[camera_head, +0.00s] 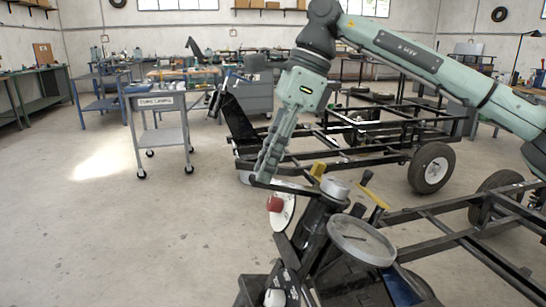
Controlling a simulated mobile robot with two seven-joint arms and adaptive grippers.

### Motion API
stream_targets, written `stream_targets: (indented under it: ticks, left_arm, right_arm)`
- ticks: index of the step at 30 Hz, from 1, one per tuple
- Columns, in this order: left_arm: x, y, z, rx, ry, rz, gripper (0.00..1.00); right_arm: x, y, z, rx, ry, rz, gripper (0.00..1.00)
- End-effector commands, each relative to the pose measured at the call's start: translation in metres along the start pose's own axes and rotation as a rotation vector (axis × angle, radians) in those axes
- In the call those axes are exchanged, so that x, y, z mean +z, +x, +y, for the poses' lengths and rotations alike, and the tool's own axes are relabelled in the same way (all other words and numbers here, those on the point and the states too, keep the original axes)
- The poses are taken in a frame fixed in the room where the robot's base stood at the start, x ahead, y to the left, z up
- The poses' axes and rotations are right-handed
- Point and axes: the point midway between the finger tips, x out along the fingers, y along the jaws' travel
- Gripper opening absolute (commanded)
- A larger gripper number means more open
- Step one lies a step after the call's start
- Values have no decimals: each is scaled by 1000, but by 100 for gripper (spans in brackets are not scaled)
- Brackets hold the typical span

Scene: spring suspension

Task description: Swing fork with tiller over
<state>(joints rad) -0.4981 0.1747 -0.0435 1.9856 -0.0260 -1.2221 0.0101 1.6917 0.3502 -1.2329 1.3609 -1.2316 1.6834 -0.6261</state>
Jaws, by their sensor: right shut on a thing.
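My right gripper (266,178) reaches down from the upper right, above the front of the nearest black vehicle frame. It is shut at the left end of a dark bar, the tiller (292,187), which runs right towards the fork head (336,188). The fingertips are small here, so the exact grip is hard to see. The dark fork (307,228) stands tilted below the head, with a round glass-faced lamp (361,241) beside it. A red knob (274,204) on a white disc sits just below the gripper. My left gripper is out of view.
The nearest frame's rails (466,236) run to the right. A second black frame (340,146) with wheels (433,168) stands behind my right arm. A grey cart (158,128) stands at the left back. The floor (120,235) at left is clear.

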Motion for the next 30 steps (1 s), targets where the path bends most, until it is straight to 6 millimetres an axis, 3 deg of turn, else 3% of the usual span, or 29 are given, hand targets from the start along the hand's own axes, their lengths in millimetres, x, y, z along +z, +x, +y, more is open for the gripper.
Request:
stream_targets:
  ticks: [9,23,24,28,30]
  left_arm:
    - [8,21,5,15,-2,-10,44]
    - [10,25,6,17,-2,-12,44]
    - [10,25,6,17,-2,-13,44]
    - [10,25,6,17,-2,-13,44]
    - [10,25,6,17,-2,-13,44]
  right_arm:
    - [3,-2,-14,-4,106,0,0]
    - [2,-1,-16,-4,119,0,0]
    - [2,-1,-16,-4,119,0,28]
    - [2,-1,-15,-3,119,0,44]
    - [2,0,-15,-3,118,0,44]
